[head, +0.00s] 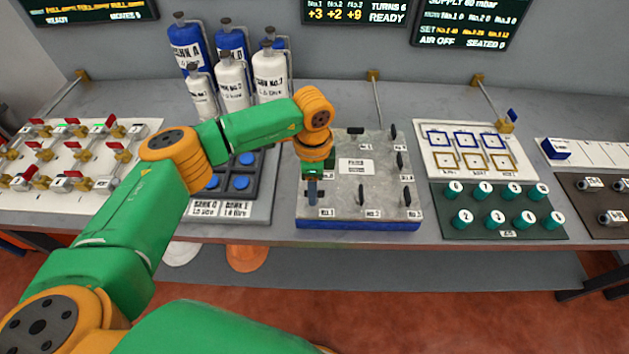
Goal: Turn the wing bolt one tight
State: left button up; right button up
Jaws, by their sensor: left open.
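A grey metal plate on a blue base (335,218) lies on the bench, a little right of the middle in the head view. Black upright wing bolts stand on it, among them one at the front middle (361,195) and one at the front right (407,196). A label No.1 (327,212) is at the plate's front left corner. My left gripper (313,192) points down over that corner, open. It hides the place beside the label, so wing bolt one and any contact with it cannot be made out. My right gripper is not in view.
White and blue bottles (232,82) stand behind my left arm. A dark tray with blue buttons (240,183) is left of the plate. A green mat with several numbered caps (497,233) is at the right. A wall screen (355,12) reads TURNS 6 READY.

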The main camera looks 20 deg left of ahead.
pick_arm(q)
jog(key=shift+f, duration=0.4)
jog(key=shift+w+f, duration=0.4)
jog(key=shift+w, duration=0.25)
jog(key=shift+c, duration=0.4)
jog(key=shift+s+r, duration=0.1)
jog(key=shift+s, duration=0.1)
grip_shut()
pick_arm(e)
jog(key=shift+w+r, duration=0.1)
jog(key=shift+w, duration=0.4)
